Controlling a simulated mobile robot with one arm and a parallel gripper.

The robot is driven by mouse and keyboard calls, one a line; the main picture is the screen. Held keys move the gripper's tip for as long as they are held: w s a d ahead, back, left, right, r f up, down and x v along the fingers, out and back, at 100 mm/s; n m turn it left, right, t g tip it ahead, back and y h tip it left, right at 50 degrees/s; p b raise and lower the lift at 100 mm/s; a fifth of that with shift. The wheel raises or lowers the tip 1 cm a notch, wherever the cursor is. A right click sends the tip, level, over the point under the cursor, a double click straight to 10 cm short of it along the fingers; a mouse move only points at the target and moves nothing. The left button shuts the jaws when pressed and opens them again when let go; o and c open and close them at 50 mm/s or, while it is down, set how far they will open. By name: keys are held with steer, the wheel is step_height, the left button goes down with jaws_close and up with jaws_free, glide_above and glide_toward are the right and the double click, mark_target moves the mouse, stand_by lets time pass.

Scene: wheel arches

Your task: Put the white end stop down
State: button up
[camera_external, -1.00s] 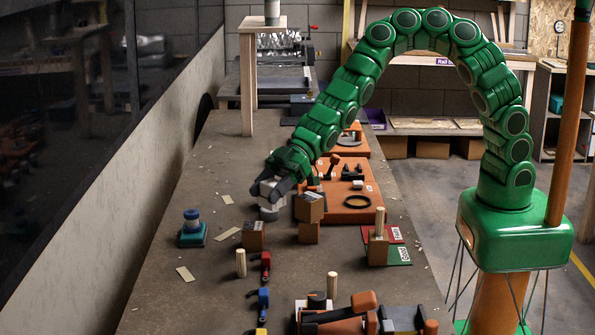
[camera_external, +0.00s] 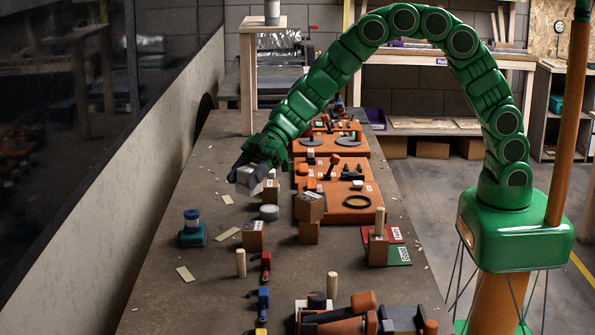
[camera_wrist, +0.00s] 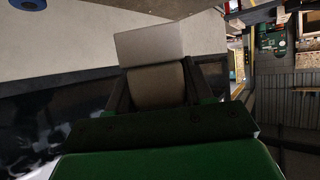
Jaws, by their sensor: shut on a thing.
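My gripper (camera_external: 244,171) is shut on the white end stop (camera_external: 246,178), a small pale block held above the left part of the bench. In the wrist view the end stop (camera_wrist: 150,42) shows as a pale block past the fingertips. A curved beige-grey part (camera_wrist: 158,85) fills the space between the two dark fingers. I cannot tell whether it belongs to the end stop. The end stop's underside and its exact height above the bench are hard to tell.
Bare bench (camera_external: 205,180) lies left of my gripper.

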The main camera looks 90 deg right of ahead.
steer(key=shift+w+a+n, duration=0.15)
steer(key=shift+n, duration=0.15)
steer(key=s+a+f+n+g+y, duration=0.1)
steer(key=s+a+f+n+g, duration=0.1)
steer(key=a+f+g, duration=0.1)
steer(key=shift+y, duration=0.3)
steer(key=w+a+f, duration=0.1)
steer(key=w+f, duration=0.2)
steer(key=w, duration=0.1)
steer(key=w+a+f, duration=0.2)
steer(key=w+f, duration=0.1)
steer(key=w, duration=0.1)
steer(key=w+a+f, duration=0.1)
steer(key=w+f, duration=0.2)
steer(key=w, duration=0.1)
steer(key=shift+w+a, duration=0.2)
steer(key=shift+w+a+f, duration=0.15)
steer(key=shift+w+f, duration=0.2)
steer(key=shift+f, duration=1.55)
steer(key=shift+f, duration=0.15)
steer(key=o, duration=1.1)
